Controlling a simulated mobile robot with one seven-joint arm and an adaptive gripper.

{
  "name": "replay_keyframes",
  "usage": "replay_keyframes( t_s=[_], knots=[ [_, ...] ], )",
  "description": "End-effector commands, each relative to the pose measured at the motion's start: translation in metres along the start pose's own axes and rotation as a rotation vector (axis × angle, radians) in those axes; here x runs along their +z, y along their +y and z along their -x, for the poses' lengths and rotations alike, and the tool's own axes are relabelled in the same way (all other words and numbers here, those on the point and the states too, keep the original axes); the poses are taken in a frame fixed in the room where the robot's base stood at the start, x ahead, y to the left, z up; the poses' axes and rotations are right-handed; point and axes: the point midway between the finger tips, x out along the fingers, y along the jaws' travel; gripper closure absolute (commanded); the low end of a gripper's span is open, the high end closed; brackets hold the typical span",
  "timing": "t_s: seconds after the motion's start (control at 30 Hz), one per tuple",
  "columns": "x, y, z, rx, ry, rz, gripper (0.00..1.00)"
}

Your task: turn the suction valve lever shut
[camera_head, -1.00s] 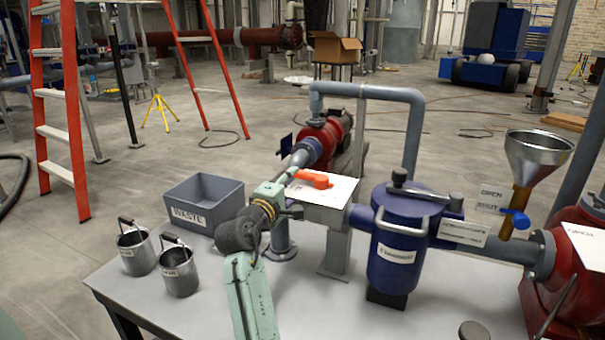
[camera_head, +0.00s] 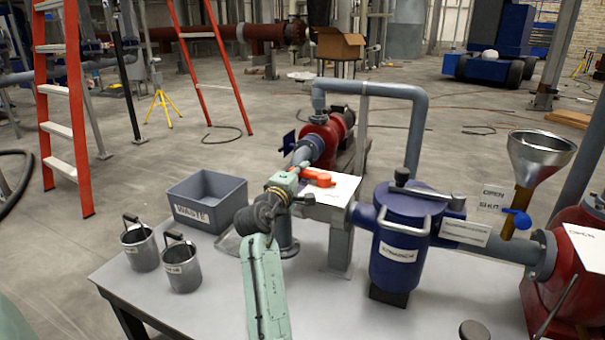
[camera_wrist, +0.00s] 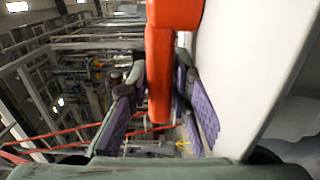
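An orange lever (camera_head: 318,177) lies beside a white card (camera_head: 340,189) on the pipework over the table; I take it for the suction valve lever. My gripper (camera_head: 298,171) is at its left end in the head view, its fingers partly hidden there. In the wrist view the orange lever (camera_wrist: 160,75) runs down between my gripper's two purple-padded fingers (camera_wrist: 162,105). Gaps show on both sides of the lever, so the fingers look open around it. Whether either pad touches it I cannot tell. The valve body beneath is mostly hidden.
A grey WASTE bin (camera_head: 207,203) and two metal cups (camera_head: 181,267) stand left of my arm. A blue strainer vessel (camera_head: 397,250) stands right. A blue-handled valve (camera_head: 518,218) sits beneath a funnel (camera_head: 541,158). Bare tabletop (camera_head: 450,300) shows at the front right.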

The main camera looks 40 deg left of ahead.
Motion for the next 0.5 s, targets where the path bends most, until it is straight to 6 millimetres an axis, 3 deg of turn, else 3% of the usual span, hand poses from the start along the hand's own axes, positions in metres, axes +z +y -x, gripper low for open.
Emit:
replay_keyframes(
  t_s=[0.23, 0.5],
  knots=[
    [0.0, -0.0001, 0.0001, 0.0, 0.0, 0.0, 1.0],
    [0.0, -0.0001, 0.0001, 0.0, 0.0, 0.0, 1.0]
  ],
)
